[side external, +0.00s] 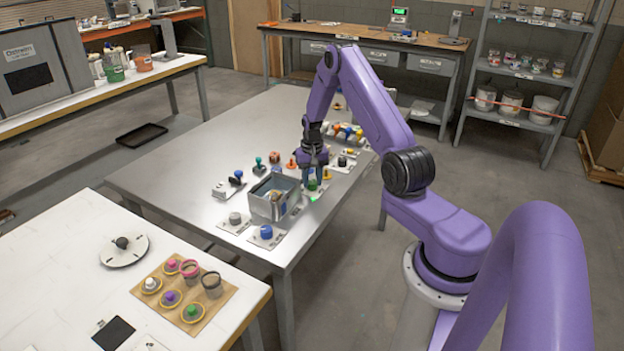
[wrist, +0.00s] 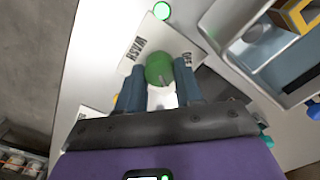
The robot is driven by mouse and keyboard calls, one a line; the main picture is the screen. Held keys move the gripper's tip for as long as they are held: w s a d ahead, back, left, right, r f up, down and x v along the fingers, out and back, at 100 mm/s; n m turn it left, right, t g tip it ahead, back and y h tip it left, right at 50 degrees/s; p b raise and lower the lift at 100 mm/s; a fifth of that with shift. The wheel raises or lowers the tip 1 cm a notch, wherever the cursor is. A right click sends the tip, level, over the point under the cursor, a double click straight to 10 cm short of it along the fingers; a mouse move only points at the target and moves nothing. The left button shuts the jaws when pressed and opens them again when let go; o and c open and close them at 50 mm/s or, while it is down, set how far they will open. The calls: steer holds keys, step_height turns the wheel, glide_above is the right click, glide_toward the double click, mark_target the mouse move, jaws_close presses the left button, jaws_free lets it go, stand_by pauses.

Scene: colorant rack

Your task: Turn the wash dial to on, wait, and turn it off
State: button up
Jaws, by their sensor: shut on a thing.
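The green wash dial (wrist: 159,68) sits on a pale plate (wrist: 150,32) marked WASH, with OFF printed to the right of the dial. My gripper (wrist: 161,82) points down and its two fingers close on the dial from both sides. A green lamp (wrist: 162,10) beside the plate is lit. In the side view my gripper (side external: 313,171) is over the green dial (side external: 313,185) near the right edge of the steel table. The green lamp (side external: 314,198) glows there too. I cannot tell the exact angle of the dial.
An open grey metal bin (side external: 268,209) stands close to the left of my gripper. Grey (side external: 235,218) and blue (side external: 266,232) knobs sit nearer the table's front. Several other coloured knobs and valves stand around and behind my gripper. The steel table's left part (side external: 190,150) is clear.

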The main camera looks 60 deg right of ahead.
mark_target(312, 182)
steer(key=shift+m, duration=1.1)
steer(key=o, duration=1)
steer(key=shift+o, duration=0.2)
step_height(312, 182, up, 17)
steer(key=shift+r, duration=0.2)
